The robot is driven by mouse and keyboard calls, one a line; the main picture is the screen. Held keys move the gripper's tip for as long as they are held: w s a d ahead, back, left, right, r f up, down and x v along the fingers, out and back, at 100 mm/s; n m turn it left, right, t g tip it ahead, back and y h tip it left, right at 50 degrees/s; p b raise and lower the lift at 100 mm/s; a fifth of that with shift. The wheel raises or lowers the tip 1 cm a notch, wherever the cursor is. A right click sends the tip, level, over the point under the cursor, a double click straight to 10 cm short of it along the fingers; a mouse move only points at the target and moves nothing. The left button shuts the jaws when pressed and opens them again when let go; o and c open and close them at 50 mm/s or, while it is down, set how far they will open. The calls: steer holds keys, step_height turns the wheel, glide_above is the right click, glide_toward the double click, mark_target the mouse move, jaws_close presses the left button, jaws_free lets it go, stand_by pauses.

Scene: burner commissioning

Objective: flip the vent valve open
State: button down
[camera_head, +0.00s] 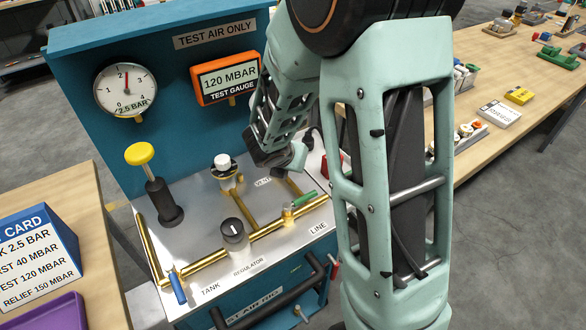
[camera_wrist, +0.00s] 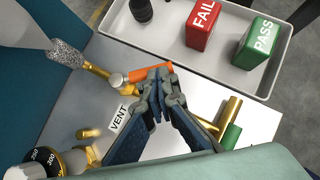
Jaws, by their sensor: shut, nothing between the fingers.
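The vent valve shows in the wrist view as a brass body (camera_wrist: 117,80) with an orange lever (camera_wrist: 151,72) pointing right, at an angle to the brass stub that runs to the upper left. The VENT label (camera_wrist: 119,117) lies on the steel deck beside it. My gripper (camera_wrist: 159,80) is shut and empty, its fingertips at the orange lever's right part. I cannot tell whether they touch it. In the head view the VENT label (camera_head: 263,182) shows, but my arm hides the valve's lever and my fingertips.
A green lever (camera_head: 304,198) stands right of the vent area, and a black regulator knob (camera_head: 233,230) in front. A white-capped fitting (camera_head: 224,167) and black hand pump (camera_head: 161,197) are left. In the wrist view a tray (camera_wrist: 183,55) holds FAIL (camera_wrist: 203,23) and PASS (camera_wrist: 260,42) blocks.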

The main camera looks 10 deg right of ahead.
steer(key=shift+w+d+f+b, duration=0.1)
steer(key=shift+d+b, duration=0.25)
steer(key=shift+w+d+n+t+y+b, duration=0.25)
steer(key=shift+n+y+b, duration=0.25)
steer(key=shift+n, duration=0.25)
steer(key=shift+w+d+n+t+y+b, duration=0.15)
steer(key=shift+w+d+n+y+b, duration=0.25)
steer(key=shift+n, duration=0.35)
steer(key=shift+w+a, duration=0.1)
steer(key=shift+w+d+b, duration=0.25)
steer(key=shift+w, duration=0.25)
steer(key=shift+w+d+b, duration=0.2)
steer(key=shift+w+b, duration=0.05)
steer(key=shift+w, duration=0.25)
